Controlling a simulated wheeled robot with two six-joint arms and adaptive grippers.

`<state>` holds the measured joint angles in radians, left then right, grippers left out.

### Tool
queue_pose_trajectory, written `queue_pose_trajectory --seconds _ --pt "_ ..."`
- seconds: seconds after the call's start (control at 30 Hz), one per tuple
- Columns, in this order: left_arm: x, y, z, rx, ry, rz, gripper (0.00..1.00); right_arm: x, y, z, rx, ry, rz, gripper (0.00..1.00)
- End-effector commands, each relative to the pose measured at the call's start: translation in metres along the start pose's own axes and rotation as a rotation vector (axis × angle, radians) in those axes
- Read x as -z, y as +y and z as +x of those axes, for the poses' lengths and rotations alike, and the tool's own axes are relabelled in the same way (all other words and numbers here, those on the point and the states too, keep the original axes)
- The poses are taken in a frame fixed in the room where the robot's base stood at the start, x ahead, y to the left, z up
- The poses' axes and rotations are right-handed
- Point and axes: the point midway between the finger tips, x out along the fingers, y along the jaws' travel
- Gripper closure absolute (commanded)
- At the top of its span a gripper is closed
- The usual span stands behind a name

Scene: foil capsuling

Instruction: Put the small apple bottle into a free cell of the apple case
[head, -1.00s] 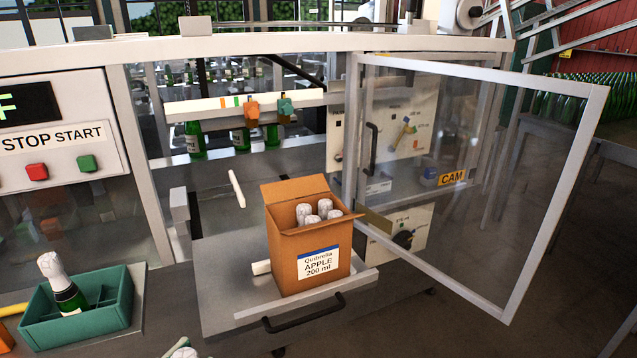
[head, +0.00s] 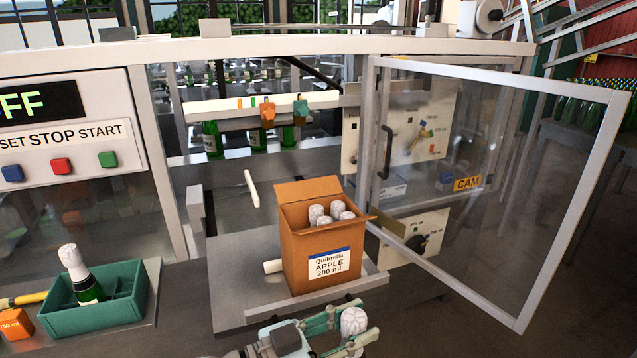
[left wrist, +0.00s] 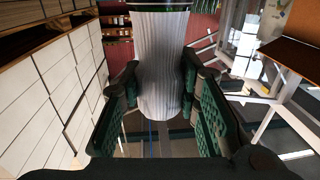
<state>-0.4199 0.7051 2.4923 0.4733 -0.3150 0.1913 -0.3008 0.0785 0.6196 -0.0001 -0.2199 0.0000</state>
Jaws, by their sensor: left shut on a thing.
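The apple case (head: 308,250) is an open brown carton labelled "Quibrella APPLE 200 ml". It stands on the grey shelf, and several white foil-topped bottles (head: 337,208) show inside; its free cells are hidden behind the walls. My left gripper (head: 345,332) is low in the head view, in front of and below the case. It is shut on a bottle with a white foil top (head: 354,320). In the left wrist view the pads of my left gripper (left wrist: 168,112) flank the pleated foil of the bottle (left wrist: 162,60). Its label is hidden. My right gripper is not in view.
An open clear door (head: 470,200) in a grey frame stands right of the case. A green tray (head: 100,318) at left holds a foil-topped bottle (head: 84,278). An orange block (head: 14,324) lies beside it.

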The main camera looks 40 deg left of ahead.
Motion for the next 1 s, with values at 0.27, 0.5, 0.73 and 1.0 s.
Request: queue_pose_trajectory --seconds 0.27,0.5,0.73,1.0 --pt "0.069 -0.037 0.041 0.028 0.011 0.013 1.00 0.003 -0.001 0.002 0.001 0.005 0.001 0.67" --pt "0.149 -0.090 0.066 0.153 0.015 0.027 1.00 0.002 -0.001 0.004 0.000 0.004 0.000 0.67" --pt "0.225 -0.140 0.071 0.288 0.022 0.028 1.00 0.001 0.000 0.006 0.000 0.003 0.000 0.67" --pt "0.288 -0.194 0.064 0.431 0.015 0.013 1.00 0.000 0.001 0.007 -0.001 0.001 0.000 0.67"
